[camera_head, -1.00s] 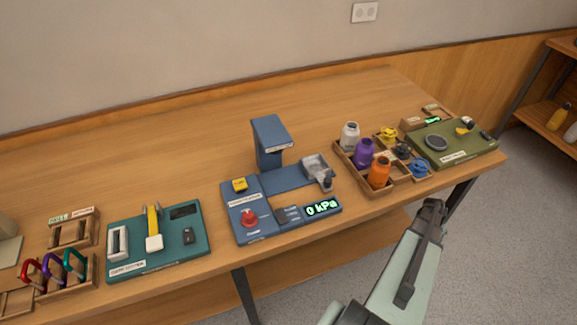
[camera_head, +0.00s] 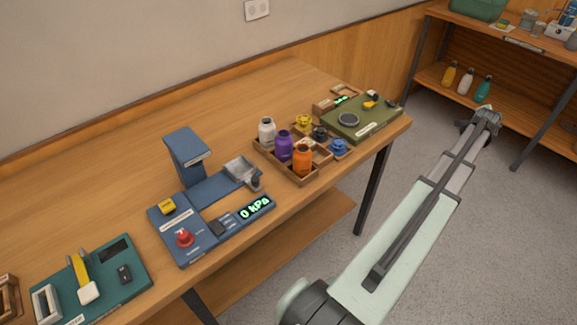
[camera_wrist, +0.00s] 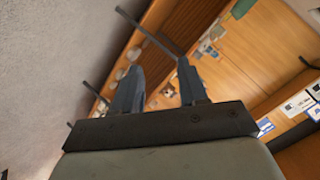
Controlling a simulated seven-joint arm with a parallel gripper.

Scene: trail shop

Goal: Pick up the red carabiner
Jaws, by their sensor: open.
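The red carabiner is not in view in either current picture. My gripper (camera_wrist: 158,88) shows in the wrist view with its two fingers apart and nothing between them. In the head view my gripper (camera_head: 486,118) is at the end of my outstretched arm, over the floor to the right of the workbench and in front of the shelf. It touches nothing that I can see.
The wooden workbench (camera_head: 285,95) holds a teal board (camera_head: 110,290), a blue press station (camera_head: 215,225) reading 0 kPa, a wooden tray (camera_head: 300,178) of bottles and caps, and a green board (camera_head: 365,125). A shelf (camera_head: 440,95) with bottles stands at right. Grey floor lies between.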

